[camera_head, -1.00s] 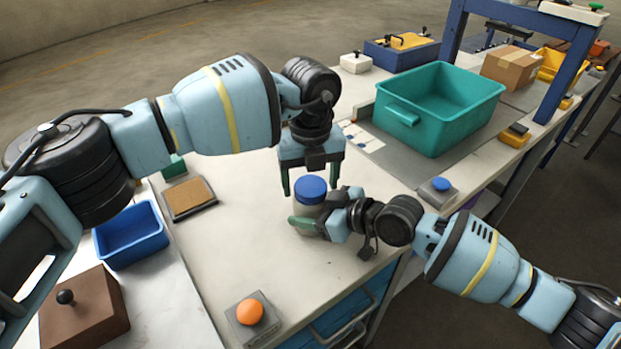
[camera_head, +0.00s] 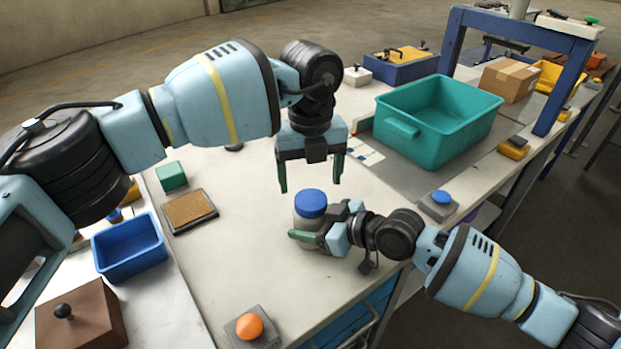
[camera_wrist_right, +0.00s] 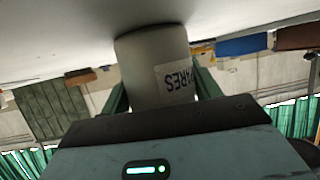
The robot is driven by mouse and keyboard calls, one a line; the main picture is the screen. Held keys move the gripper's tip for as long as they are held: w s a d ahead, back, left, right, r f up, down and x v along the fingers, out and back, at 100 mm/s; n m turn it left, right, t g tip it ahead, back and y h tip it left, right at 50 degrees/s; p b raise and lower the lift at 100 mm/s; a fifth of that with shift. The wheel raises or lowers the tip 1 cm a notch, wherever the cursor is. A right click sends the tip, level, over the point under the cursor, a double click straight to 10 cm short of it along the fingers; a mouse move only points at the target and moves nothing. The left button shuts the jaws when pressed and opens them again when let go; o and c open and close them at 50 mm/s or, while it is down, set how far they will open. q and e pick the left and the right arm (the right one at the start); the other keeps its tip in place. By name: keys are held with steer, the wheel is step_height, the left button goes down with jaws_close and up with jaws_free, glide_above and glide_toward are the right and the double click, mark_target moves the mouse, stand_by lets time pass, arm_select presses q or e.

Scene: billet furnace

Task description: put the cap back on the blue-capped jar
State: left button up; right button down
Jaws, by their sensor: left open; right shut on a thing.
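The jar (camera_head: 302,217) stands upright on the pale bench top, with its blue cap (camera_head: 310,203) seated on its top. My right gripper (camera_head: 304,237) is shut on the jar's body from the right side. In the right wrist view the grey jar (camera_wrist_right: 146,62) is between the two green fingers, and a label with dark letters shows on it. My left gripper (camera_head: 311,176) is open and empty, pointing down, above and slightly behind the cap and apart from it.
A teal bin (camera_head: 436,143) stands at the back right. A blue tray (camera_head: 129,242), a cork-topped pad (camera_head: 188,210) and a green block (camera_head: 171,176) are at left. An orange button box (camera_head: 249,328) sits at the front, a blue button box (camera_head: 439,204) at right. The bench left of the jar is clear.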

arm_select(q)
steer(key=o, duration=0.5)
steer(key=shift+c, duration=0.2)
step_height(320, 180, up, 12)
stand_by(0.4)
arm_select(e)
steer(key=shift+c, duration=1.3)
jaws_free()
arm_select(q)
steer(key=shift+f, duration=0.25)
arm_select(e)
steer(key=shift+v, duration=3.95)
